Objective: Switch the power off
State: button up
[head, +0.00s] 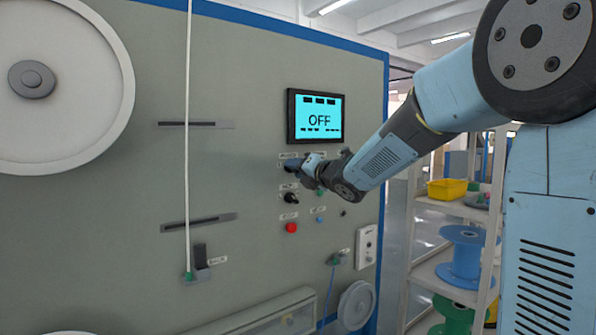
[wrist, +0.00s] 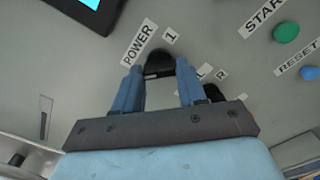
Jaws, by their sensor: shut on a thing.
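The black power knob (wrist: 159,60) sits on the panel beside the "POWER" label and a "1" label in the wrist view. My gripper (wrist: 158,76) has its two blue fingers on either side of the knob and is shut on it. In the head view my gripper (head: 308,168) is at the panel just below the screen (head: 316,117), which reads "OFF". The knob's pointer direction is hard to tell, as the fingers and the view angle hide part of it.
Below the gripper are a black selector (head: 291,198), a red button (head: 291,228) and a blue button (head: 319,220). The wrist view shows the green start button (wrist: 286,32) at upper right. A shelf with a blue spool (head: 466,255) stands at right.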

jog(key=shift+f, duration=0.3)
jog(key=o, duration=0.8)
jog(key=shift+c, duration=0.2)
jog(key=o, duration=0.3)
jog(key=shift+r, duration=0.2)
jog(key=v, duration=1.3)
jog(key=shift+s+d, duration=0.2)
jog(key=shift+s, duration=0.15)
